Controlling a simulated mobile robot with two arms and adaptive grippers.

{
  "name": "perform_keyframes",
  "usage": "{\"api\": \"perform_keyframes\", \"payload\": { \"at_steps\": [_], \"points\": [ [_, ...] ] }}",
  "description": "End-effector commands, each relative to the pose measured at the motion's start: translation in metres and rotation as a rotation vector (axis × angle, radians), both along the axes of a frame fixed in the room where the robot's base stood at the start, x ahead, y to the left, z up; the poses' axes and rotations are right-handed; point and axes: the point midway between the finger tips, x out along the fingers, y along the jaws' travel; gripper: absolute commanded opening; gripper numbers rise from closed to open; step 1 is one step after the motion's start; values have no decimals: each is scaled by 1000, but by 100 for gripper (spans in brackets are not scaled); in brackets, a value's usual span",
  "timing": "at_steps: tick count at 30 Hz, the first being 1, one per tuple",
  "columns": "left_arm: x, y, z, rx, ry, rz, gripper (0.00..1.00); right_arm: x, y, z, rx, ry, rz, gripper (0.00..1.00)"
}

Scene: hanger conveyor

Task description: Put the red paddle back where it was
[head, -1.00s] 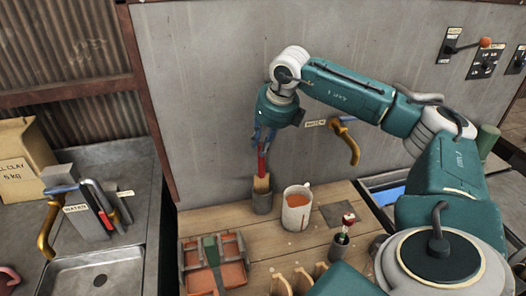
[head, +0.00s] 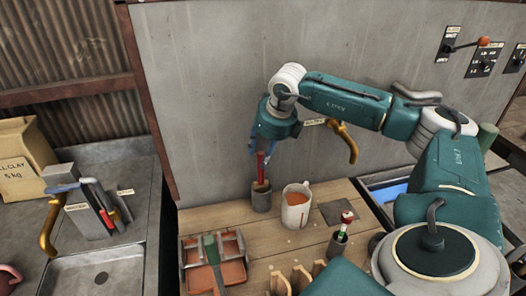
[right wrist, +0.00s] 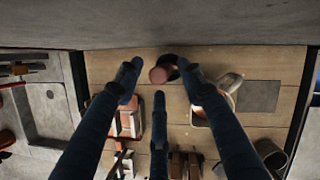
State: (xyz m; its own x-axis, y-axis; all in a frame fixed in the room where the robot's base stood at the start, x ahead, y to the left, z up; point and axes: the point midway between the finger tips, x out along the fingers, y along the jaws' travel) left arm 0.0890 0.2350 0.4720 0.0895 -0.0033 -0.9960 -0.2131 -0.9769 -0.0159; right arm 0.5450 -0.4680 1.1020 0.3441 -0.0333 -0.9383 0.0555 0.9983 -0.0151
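The red paddle (head: 261,168) stands upright with its lower, tan end inside a grey cup (head: 262,202) at the back of the wooden bench. My right gripper (head: 261,151) is above the cup with its blue fingers around the paddle's upper part. In the right wrist view the fingers are spread, with the paddle's reddish rounded end (right wrist: 160,73) between them and gaps showing on both sides. The cup shows dark beneath it. The gripper looks open. My left gripper is not in view.
A mug (head: 296,206) with orange contents stands just right of the cup. A divided tray (head: 242,243) lies in front. A small holder (head: 338,245) has a red-topped tool. A grey sink unit (head: 98,275) and tool rack (head: 85,210) are on the left. A wall stands close behind.

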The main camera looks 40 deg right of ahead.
Motion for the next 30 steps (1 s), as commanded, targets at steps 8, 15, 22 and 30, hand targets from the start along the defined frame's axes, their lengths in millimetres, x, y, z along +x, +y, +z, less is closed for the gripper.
{"api": "perform_keyframes", "payload": {
  "at_steps": [8, 15, 22, 30],
  "points": [
    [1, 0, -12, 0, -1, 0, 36, -8, 1, 25, 0, -6, 0, 39],
    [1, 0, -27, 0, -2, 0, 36, -26, 3, 76, 0, -6, 1, 39],
    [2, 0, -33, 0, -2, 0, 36, -38, 4, 108, 0, -3, 1, 39],
    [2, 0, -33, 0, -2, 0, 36, -42, 4, 116, 0, 1, 0, 39]
  ]
}}
